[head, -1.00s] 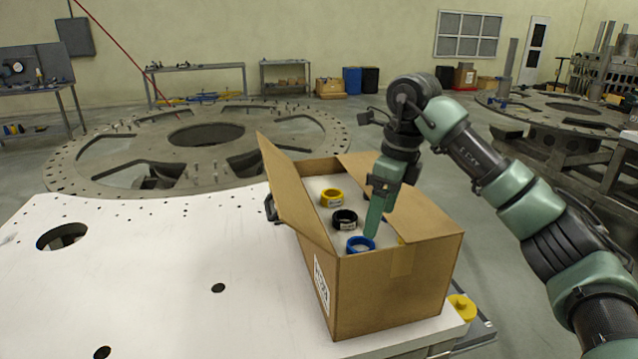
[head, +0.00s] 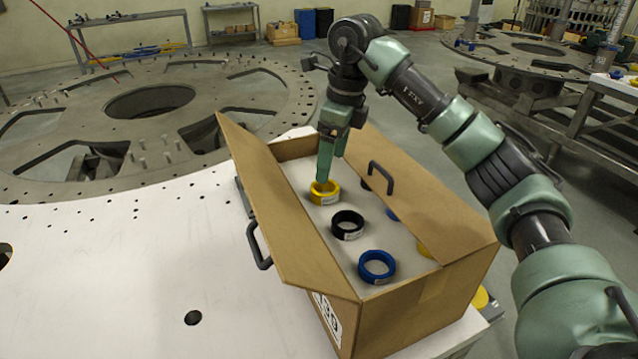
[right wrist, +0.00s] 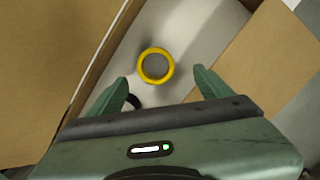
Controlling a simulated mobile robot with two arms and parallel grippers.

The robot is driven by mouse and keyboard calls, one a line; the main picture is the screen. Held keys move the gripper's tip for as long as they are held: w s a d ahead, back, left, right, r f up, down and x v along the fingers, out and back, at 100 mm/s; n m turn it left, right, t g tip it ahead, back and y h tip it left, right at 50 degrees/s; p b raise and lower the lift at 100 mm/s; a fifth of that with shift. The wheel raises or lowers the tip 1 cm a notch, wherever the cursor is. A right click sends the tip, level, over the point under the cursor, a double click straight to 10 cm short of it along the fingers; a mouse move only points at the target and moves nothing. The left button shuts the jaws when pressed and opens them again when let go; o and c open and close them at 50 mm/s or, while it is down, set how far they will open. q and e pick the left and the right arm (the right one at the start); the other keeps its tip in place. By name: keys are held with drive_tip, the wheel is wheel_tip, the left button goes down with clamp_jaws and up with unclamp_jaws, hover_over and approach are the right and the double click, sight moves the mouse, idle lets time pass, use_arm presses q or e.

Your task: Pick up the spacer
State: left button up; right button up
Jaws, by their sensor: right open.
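Several ring-shaped spacers lie in an open cardboard box (head: 400,318). In the head view, a yellow spacer (head: 326,198) is at the far end of the left row, a black spacer (head: 348,231) in the middle and a blue spacer (head: 377,270) nearest. My right gripper (head: 323,180) points down into the box at the yellow spacer, partly covering it. In the right wrist view, the yellow spacer (right wrist: 142,77) lies ahead, roughly between the open, empty fingers (right wrist: 160,76). Whether they touch it is unclear. My left gripper is out of view.
The box's long flaps (head: 278,215) stand open on both sides, close to my right arm. More spacers (head: 392,214) are partly hidden by the right flap. The white table (head: 110,290) is mostly clear at left; a large turret plate (head: 235,100) lies behind.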

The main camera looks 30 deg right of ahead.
drive_tip(key=shift+s+f, duration=0.3)
drive_tip(key=shift+f, duration=0.05)
drive_tip(key=shift+a+f+p, duration=0.2)
drive_tip(key=shift+f+p, duration=0.25)
drive_tip(key=shift+p, duration=0.1)
drive_tip(key=shift+a+f+p, duration=0.2)
drive_tip(key=shift+f+p, duration=0.25)
drive_tip(key=shift+p, duration=0.1)
drive_tip(key=f, duration=0.1)
drive_tip(key=w+f+p, duration=0.1)
drive_tip(key=f, duration=0.1)
drive_tip(key=shift+a+f, duration=0.2)
drive_tip(key=shift+f, duration=0.1)
drive_tip(key=shift+s, duration=0.15)
drive_tip(key=shift+c, duration=0.3)
drive_tip(key=c, duration=1.5)
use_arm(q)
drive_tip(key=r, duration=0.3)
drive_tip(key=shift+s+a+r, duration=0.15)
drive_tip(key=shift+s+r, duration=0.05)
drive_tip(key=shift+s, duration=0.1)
